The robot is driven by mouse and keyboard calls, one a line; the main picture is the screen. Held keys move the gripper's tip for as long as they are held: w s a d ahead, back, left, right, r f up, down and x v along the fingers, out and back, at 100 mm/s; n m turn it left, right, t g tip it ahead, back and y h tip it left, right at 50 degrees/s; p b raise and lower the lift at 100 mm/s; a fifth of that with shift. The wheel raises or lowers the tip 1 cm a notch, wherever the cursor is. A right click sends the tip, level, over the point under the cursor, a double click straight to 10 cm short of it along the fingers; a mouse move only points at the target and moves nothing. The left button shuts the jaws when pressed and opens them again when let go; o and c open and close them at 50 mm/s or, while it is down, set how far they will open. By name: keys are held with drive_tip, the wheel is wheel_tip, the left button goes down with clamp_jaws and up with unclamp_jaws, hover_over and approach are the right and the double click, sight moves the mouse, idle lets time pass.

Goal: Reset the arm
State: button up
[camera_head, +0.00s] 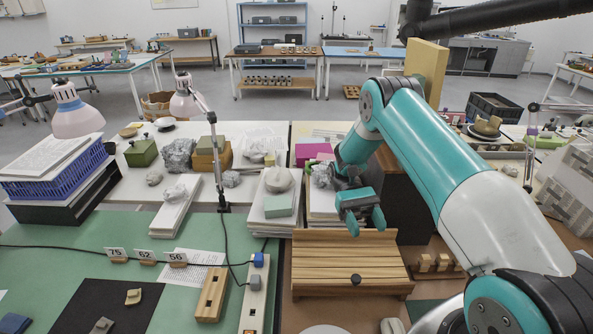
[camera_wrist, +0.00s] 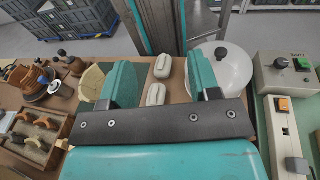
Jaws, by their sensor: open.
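My arm is teal and white and reaches in from the right in the head view. My gripper (camera_head: 365,224) points down above the back edge of a slatted wooden stand (camera_head: 345,262). Its teal fingers look spread. In the wrist view my gripper (camera_wrist: 163,82) shows two teal fingers apart with nothing held between them. Beyond the fingers, two small whitish rounded objects (camera_wrist: 162,66) lie lower on the brown surface. A beige sherd (camera_head: 133,296) and a grey piece (camera_head: 102,325) lie on a black mat (camera_head: 75,308) at the lower left.
Stacked boards with a green block (camera_head: 279,205) stand just left of my gripper. A desk lamp (camera_head: 187,102) rises farther left. The green mat (camera_head: 70,236) has free room.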

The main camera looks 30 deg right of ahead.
drive_tip(key=s+a+r+n+t+h+b, duration=0.25)
drive_tip(key=a+r+n+t+b, duration=0.3)
drive_tip(key=a+r+t, duration=0.5)
drive_tip(key=s+a+r+n+t+y+b, duration=0.2)
drive_tip(key=s+a+n+t+b, duration=0.2)
drive_tip(key=s+a, duration=0.8)
drive_tip(key=shift+s+a+t+y+b, duration=0.3)
drive_tip(key=shift+s+a+t+y, duration=0.05)
drive_tip(key=shift+s+t, duration=0.35)
drive_tip(key=shift+r+n, duration=0.1)
drive_tip(key=shift+n, duration=0.15)
